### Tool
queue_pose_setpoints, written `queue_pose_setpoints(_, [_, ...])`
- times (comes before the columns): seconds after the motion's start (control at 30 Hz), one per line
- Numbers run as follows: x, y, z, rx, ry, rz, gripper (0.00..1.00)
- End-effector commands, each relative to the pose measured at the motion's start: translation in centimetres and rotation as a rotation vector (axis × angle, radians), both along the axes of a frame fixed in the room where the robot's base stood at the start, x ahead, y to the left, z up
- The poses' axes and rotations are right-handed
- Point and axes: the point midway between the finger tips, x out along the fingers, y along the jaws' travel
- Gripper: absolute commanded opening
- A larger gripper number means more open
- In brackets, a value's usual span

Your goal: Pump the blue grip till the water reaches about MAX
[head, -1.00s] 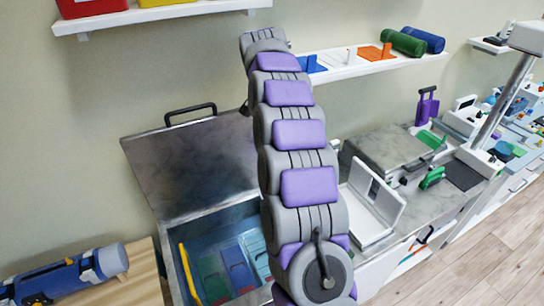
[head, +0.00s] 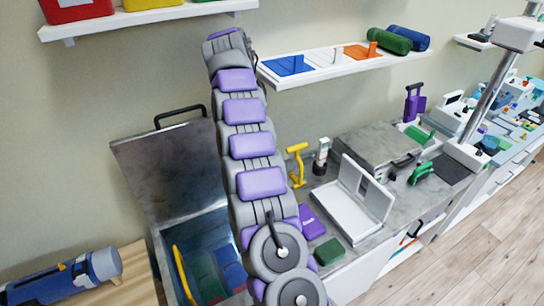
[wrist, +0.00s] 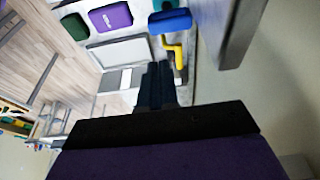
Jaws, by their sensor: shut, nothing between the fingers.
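In the wrist view my gripper (wrist: 158,70) shows as two dark fingers close together, shut and empty. Its tips are just left of a yellow handle (wrist: 177,52), apart from it as far as I can tell. A rounded blue piece (wrist: 170,21) is beyond the fingertips at the top; I cannot tell whether it is the blue grip. The yellow handle, T-shaped, stands upright on the counter in the head view (head: 298,163), right of my arm. My gripper is hidden in the head view. I see no water level or MAX mark.
A white-and-dark bottle (head: 321,156) stands by the yellow handle. An open white case (head: 356,205), a purple block (head: 312,222) and a green block (head: 328,252) are to the right. An open-lidded metal basin (head: 185,240) is left of my arm. A shelf (head: 340,66) runs above.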

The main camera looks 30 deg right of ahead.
Motion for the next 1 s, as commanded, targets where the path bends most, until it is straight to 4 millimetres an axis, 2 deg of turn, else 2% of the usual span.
queue_pose_setpoints(0.23, [0.0, 0.0, -0.2, 0.000, 0.001, 0.002, 0.00])
queue_pose_setpoints(0.37, [0.0, -0.2, -1.0, 0.001, 0.000, 0.003, 0.00])
queue_pose_setpoints(0.57, [0.1, -0.8, -3.9, 0.001, 0.001, 0.004, 0.00])
queue_pose_setpoints(1.0, [-0.2, -3.2, -11.9, 0.000, 0.007, 0.002, 0.00])
